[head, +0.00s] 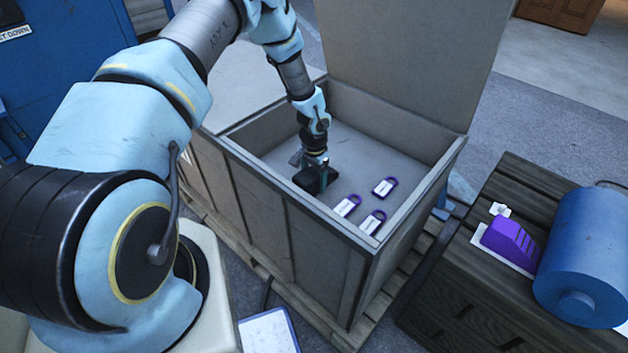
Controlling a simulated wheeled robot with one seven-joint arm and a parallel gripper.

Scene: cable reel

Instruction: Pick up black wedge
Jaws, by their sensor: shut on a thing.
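The black wedge (306,181) is a dark block inside the large open grey crate (262,165), toward its left part. My arm reaches down into the crate from above. My gripper (318,172) is at the wedge and shut on it; the fingertips are small and partly hidden by the wedge. I cannot tell whether the wedge touches the crate floor or is a little above it.
Several white tags with purple loops, like this padlock-shaped one (384,187), lie on the crate floor right of the wedge. The crate walls stand close around my arm. A dark wooden cabinet (505,195) at the right bears a purple wedge (510,240) and a blue cylinder (590,250).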

